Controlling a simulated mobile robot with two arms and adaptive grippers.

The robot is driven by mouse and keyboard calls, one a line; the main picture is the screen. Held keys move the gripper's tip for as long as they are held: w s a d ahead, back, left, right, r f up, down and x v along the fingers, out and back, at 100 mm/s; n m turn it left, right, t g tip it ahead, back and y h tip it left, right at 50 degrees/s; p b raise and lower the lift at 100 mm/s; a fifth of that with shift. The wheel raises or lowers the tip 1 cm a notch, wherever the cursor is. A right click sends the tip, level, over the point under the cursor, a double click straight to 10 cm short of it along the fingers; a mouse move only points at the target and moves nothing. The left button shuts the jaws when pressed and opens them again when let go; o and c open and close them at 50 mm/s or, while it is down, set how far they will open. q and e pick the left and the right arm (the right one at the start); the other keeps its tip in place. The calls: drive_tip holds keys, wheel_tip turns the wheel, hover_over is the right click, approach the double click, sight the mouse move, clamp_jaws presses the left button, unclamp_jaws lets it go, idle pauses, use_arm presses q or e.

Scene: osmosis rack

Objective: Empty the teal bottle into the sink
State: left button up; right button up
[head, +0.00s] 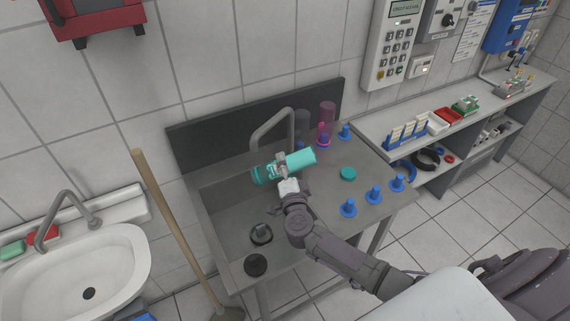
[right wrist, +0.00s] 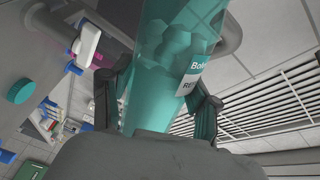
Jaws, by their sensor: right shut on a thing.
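The teal bottle (head: 299,160) is held by my right gripper (head: 284,172) over the sink (head: 226,200), close to the tap (head: 272,126). It lies nearly on its side, tilted slightly, its left end lower. In the right wrist view the fingers (right wrist: 157,100) close around the clear teal bottle (right wrist: 180,55), which has a white label and lumpy contents inside. A teal round cap (head: 348,173) lies on the counter to the right; it also shows in the right wrist view (right wrist: 21,89). My left gripper is not in view.
Several blue pegs (head: 348,207) stand on the counter right of the sink. A purple clear bottle (head: 327,115) stands behind. A white washbasin (head: 75,270) and a wooden-handled broom (head: 170,215) are to the left. A shelf bench (head: 425,150) is at the right.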

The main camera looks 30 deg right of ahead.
sight(259, 181)
wheel_tip(259, 181, down, 5)
drive_tip(key=m+b, duration=0.5)
drive_tip(key=b, duration=0.4)
drive_tip(key=a+m+b, duration=0.2)
drive_tip(key=m+b, duration=0.2)
drive_tip(key=w+a+m+b, duration=0.1)
drive_tip(key=a+m+b, duration=0.2)
drive_tip(key=m+b, duration=0.1)
drive_tip(key=w+a+m+b, duration=0.1)
drive_tip(key=a+m+b, duration=0.1)
drive_tip(key=m, duration=0.4)
drive_tip(key=shift+w+a+b, duration=0.15)
drive_tip(key=shift+a+b, duration=0.1)
drive_tip(key=shift+b, duration=0.65)
drive_tip(key=m, duration=0.1)
drive_tip(key=a+r+m, duration=0.1)
drive_tip(key=m, duration=0.1)
drive_tip(key=shift+w+r+b, duration=0.1)
drive_tip(key=shift+w+b, duration=0.1)
drive_tip(key=shift+b, duration=0.1)
